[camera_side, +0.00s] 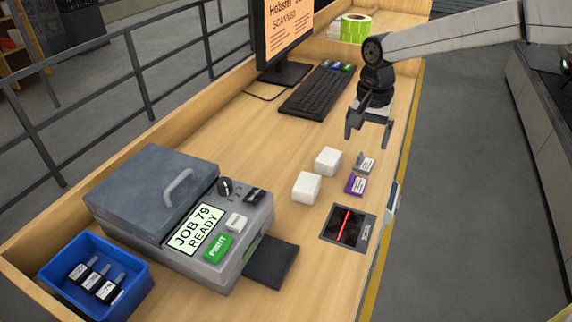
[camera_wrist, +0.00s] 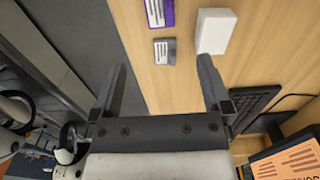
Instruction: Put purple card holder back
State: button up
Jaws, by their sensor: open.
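The purple card holder (camera_side: 355,185) lies on the wooden bench, with a white label on it, just behind the scanner. It also shows at the top of the wrist view (camera_wrist: 160,12). A grey card holder (camera_side: 365,163) with a white label lies right behind it, and in the wrist view (camera_wrist: 165,50) it is the nearer of the two. My gripper (camera_side: 368,143) is open and empty above the bench, behind the grey holder. In the wrist view its two fingers (camera_wrist: 162,80) stand wide apart, with bare wood and the grey holder beyond them.
Two white blocks (camera_side: 307,187) (camera_side: 328,161) stand left of the holders. The scanner (camera_side: 348,227) with a red line is set in the bench. A printer (camera_side: 190,220), blue bin (camera_side: 95,278), keyboard (camera_side: 317,92), monitor (camera_side: 282,35) and green label roll (camera_side: 355,28) surround the clear bench middle.

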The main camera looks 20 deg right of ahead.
jog(key=shift+s+d, duration=0.1)
jog(key=s+d+f+n+t, duration=0.1)
jog(key=s+d+f+n, duration=0.1)
jog(key=s, duration=0.5)
jog(key=s+d+f+n, duration=0.2)
jog(key=s+d+n, duration=0.2)
jog(key=s, duration=0.3)
jog(key=s+d+f+n+t, duration=0.1)
jog(key=s+d+f+n, duration=0.1)
jog(key=s+d, duration=0.3)
jog(key=shift+s+f+n+t, duration=0.35)
jog(key=shift+s+n, duration=0.15)
jog(key=shift+s, duration=0.65)
jog(key=shift+d, duration=0.1)
